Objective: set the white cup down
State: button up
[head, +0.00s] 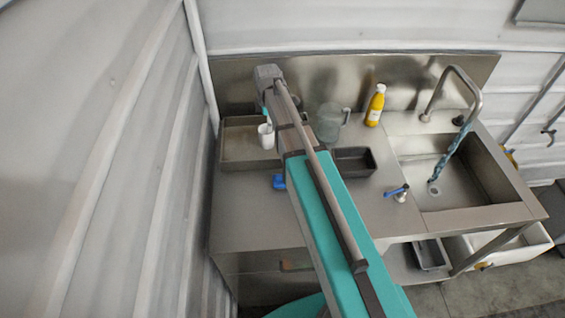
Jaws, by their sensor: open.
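The white cup (266,138) stands upright, as far as I can tell, in the head view at the right side of a shallow grey tray (235,161) on the steel counter. My gripper (266,122) is at the cup's top, just left of my arm. It is open. My arm's end covers part of it, and its fingers are too small to show whether they touch the cup. Whether the cup's base rests on the tray floor is hard to tell.
To the right stand a clear jug (328,125), a dark bin (354,161), a yellow bottle (376,106) and a sink (463,190) with a tall tap. A blue item (279,182) lies in front of the tray. The front left counter is clear.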

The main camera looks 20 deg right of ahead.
jog(key=s+m, duration=1.5)
jog(key=s, duration=0.5)
jog(key=shift+a+m, duration=0.3)
jog(key=shift+m, duration=0.1)
